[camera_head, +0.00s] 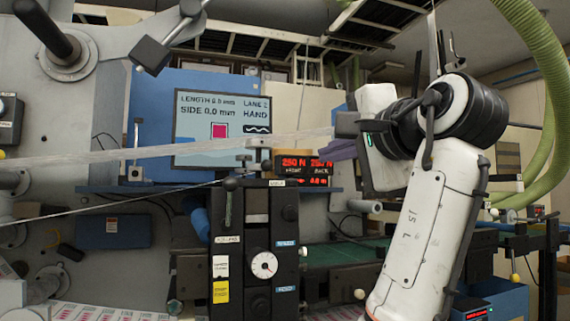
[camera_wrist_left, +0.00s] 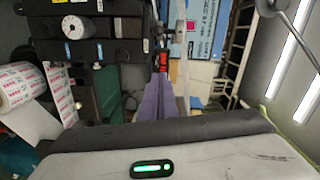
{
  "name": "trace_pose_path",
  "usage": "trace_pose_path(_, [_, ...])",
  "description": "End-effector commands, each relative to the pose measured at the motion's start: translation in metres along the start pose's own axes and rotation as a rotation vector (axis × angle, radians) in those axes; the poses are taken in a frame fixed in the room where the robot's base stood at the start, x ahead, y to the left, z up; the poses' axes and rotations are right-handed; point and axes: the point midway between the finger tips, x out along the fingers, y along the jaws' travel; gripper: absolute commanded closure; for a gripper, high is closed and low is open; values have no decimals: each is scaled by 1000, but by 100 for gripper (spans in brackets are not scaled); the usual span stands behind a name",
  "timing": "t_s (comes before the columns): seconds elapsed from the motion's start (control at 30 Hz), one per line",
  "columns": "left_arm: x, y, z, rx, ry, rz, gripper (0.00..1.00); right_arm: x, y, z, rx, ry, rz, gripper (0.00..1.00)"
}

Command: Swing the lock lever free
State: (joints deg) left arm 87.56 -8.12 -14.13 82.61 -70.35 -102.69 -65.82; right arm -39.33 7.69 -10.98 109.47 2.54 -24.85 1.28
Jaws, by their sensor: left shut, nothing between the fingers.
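My left gripper (camera_head: 328,153) is shut and empty, its purple fingers pointing left just beside the red digital readout (camera_head: 303,168). Its fingers also show together in the left wrist view (camera_wrist_left: 162,82). A black control block (camera_head: 256,250) with a dial (camera_head: 264,265) stands below and left of the fingers, apart from them. A small upright lever with a black knob (camera_head: 229,184) is at its upper left. A large black-handled lever (camera_head: 45,28) and a clamp-like arm (camera_head: 165,42) are at the upper left. I cannot tell for sure which is the lock lever. My right gripper is not in view.
A pale web strip (camera_head: 130,152) runs across in front of the screen (camera_head: 222,130) toward my gripper. A green hose (camera_head: 550,130) hangs at the right. A printed label roll (camera_wrist_left: 18,88) shows in the left wrist view.

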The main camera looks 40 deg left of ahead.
Motion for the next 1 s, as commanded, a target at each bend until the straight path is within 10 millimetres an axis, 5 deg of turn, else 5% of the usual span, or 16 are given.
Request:
trace_pose_path(0.47, [2, -7, 4, -4, -10, 0, 100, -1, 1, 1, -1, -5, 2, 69])
trace_pose_path(1.0, [102, -8, 6, -4, -12, 0, 100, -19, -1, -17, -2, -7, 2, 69])
